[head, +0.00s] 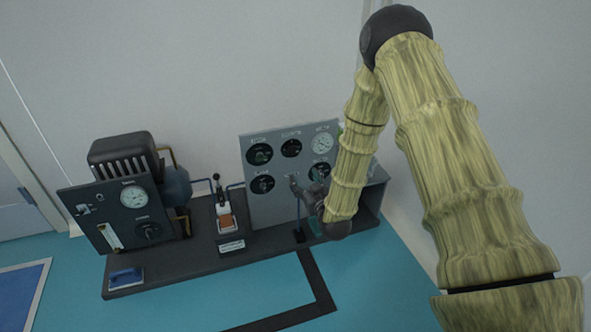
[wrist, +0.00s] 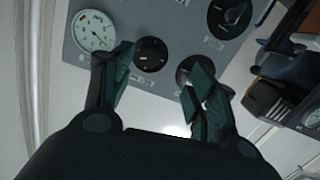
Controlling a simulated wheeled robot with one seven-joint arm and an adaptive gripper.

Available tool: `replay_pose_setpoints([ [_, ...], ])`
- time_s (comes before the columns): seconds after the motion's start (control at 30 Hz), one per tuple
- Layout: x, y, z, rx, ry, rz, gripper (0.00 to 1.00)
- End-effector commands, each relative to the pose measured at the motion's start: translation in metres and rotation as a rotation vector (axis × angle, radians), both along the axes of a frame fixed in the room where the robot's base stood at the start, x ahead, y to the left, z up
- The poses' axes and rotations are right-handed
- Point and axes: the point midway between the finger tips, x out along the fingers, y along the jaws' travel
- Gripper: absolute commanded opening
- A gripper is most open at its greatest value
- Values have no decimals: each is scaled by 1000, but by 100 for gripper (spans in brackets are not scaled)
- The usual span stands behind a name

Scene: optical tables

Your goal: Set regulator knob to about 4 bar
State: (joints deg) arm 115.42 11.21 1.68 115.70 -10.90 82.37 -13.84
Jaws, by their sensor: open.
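A grey upright panel (head: 243,141) carries several black round dials or knobs and a white gauge (head: 322,142) at its upper right. In the wrist view, which looks upside down, the white gauge (wrist: 93,31) is at left, with a black knob (wrist: 151,54) beside it. My gripper (head: 293,184) is in front of the panel. In the wrist view my gripper (wrist: 163,68) is open and empty, its fingers either side of that knob in the picture; I cannot tell the distance. A second knob (wrist: 186,68) is partly behind the right finger. Labels are unreadable.
A compressor unit with its own gauge (head: 133,196) and knob (head: 148,231) stands left on the dark bench (head: 190,264). A small lever device (head: 226,218) stands between it and the panel. A blue tray (head: 126,278) lies at front left.

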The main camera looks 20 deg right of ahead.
Motion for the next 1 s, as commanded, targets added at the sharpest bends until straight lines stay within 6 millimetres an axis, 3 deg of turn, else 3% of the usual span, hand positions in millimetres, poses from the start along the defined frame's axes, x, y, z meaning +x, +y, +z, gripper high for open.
replay_pose_setpoints([
  [0.1,15,-4,-1,-9,-68,-3,58],
  [0.47,36,-8,9,-19,-127,-5,58],
  [1.0,116,-4,7,-18,-126,-4,58],
])
